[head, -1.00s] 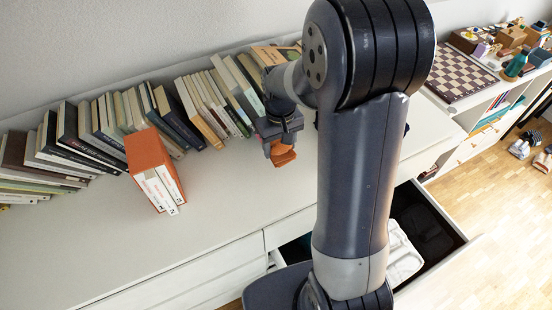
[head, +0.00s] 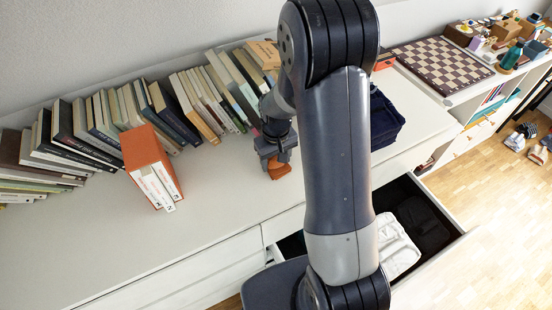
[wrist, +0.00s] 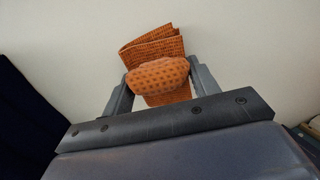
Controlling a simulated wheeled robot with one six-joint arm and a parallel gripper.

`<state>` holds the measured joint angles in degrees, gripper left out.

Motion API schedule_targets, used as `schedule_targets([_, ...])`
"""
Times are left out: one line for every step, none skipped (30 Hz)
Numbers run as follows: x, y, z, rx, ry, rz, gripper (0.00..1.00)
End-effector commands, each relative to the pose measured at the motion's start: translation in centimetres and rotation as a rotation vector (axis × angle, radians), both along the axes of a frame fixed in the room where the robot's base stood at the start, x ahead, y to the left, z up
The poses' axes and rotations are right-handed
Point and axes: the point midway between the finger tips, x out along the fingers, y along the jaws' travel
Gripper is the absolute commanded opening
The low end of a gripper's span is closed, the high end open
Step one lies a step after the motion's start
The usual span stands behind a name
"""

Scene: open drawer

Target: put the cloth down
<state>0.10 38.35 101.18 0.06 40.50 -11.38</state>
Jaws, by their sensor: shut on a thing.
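The orange checked cloth (wrist: 155,48) is bunched between the two fingers of my gripper (wrist: 157,78) in the wrist view. A rounded fold of it bulges toward the camera and a flatter part spreads out beyond the fingertips. In the head view the cloth (head: 279,170) shows as a small orange patch just under my gripper (head: 275,155), over the white cabinet top (head: 235,205). I cannot tell whether the cloth touches the surface. My arm hides part of the cabinet top.
A row of books (head: 130,120) leans along the wall, with an orange-cased set (head: 150,165) in front. The drawer (head: 432,225) below is open, with white and dark cloths inside. The cabinet top's front middle is clear.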

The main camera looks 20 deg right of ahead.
Motion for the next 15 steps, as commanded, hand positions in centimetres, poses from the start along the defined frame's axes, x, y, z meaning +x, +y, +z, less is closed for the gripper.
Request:
schedule_targets([0.0, 0.0, -0.16, 0.0, 0.0, 0.0, 0.58])
schedule_targets([0.0, 0.0, -0.1, 0.0, 0.0, 0.0, 0.61])
schedule_targets([0.0, 0.0, -0.09, 0.0, 0.0, 0.0, 0.64])
schedule_targets([0.0, 0.0, -0.09, 0.0, 0.0, 0.0, 0.67])
schedule_targets([0.0, 0.0, -0.09, 0.0, 0.0, 0.0, 0.69])
schedule_targets([0.0, 0.0, -0.09, 0.0, 0.0, 0.0, 0.72])
schedule_targets([0.0, 0.0, -0.09, 0.0, 0.0, 0.0, 0.75])
schedule_targets([0.0, 0.0, -0.08, 0.0, 0.0, 0.0, 0.77])
schedule_targets([0.0, 0.0, -0.08, 0.0, 0.0, 0.0, 0.79])
schedule_targets([0.0, 0.0, -0.08, 0.0, 0.0, 0.0, 0.79])
schedule_targets([0.0, 0.0, -0.08, 0.0, 0.0, 0.0, 0.79])
schedule_targets([0.0, 0.0, -0.08, 0.0, 0.0, 0.0, 0.79])
schedule_targets([0.0, 0.0, -0.08, 0.0, 0.0, 0.0, 0.79])
schedule_targets([0.0, 0.0, -0.08, 0.0, 0.0, 0.0, 0.79])
schedule_targets([0.0, 0.0, -0.04, 0.0, 0.0, 0.0, 0.79])
